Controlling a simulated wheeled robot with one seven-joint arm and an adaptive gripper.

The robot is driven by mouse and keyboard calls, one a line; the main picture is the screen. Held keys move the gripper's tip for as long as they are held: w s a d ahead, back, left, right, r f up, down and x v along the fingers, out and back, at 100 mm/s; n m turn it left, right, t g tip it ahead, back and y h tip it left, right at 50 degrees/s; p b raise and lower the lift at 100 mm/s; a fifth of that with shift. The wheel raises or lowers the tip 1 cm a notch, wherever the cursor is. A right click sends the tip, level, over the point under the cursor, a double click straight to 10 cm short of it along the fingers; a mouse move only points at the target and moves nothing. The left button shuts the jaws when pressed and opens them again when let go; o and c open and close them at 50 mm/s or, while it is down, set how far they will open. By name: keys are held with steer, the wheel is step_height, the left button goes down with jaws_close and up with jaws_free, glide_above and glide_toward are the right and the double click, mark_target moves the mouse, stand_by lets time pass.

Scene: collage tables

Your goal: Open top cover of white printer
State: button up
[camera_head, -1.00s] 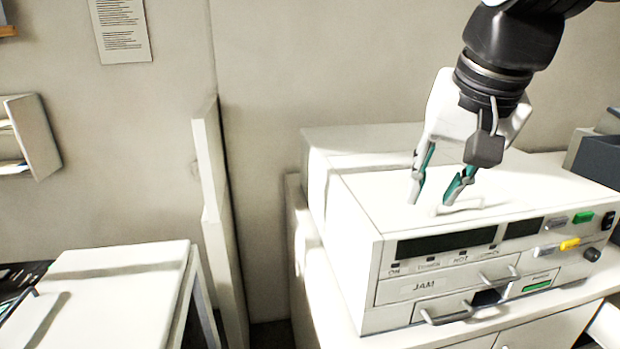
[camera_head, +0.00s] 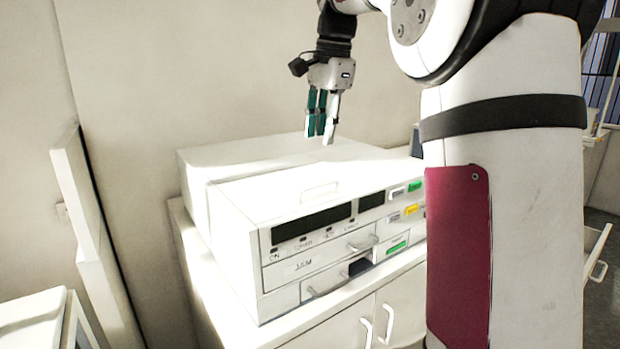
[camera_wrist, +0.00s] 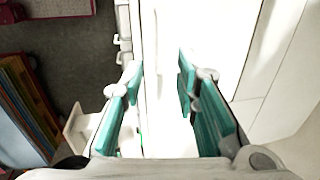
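The white printer (camera_head: 237,231) stands on a white cabinet in the head view. Its top cover (camera_head: 270,190) lies flat and shut, with a thin loop handle (camera_head: 320,189) near the front edge. My gripper (camera_head: 322,138) hangs fingers down above the rear part of the cover, apart from the handle. In the wrist view my gripper (camera_wrist: 160,75) has its green-padded fingers apart with nothing between them. A bright white surface, washed out by glare, fills the wrist view's middle.
The printer's front has dark displays, coloured buttons and drawers with handles (camera_head: 362,243). The cabinet (camera_head: 345,325) has two door handles. A white panel (camera_head: 85,210) stands to the left. A white open drawer (camera_head: 597,250) shows at right. The wall is close behind.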

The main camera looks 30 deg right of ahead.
steer(key=p, duration=0.2)
glide_above(315, 200)
step_height(315, 200, down, 11)
steer(key=shift+d+f, duration=0.1)
steer(key=shift+f, duration=0.1)
jaws_close()
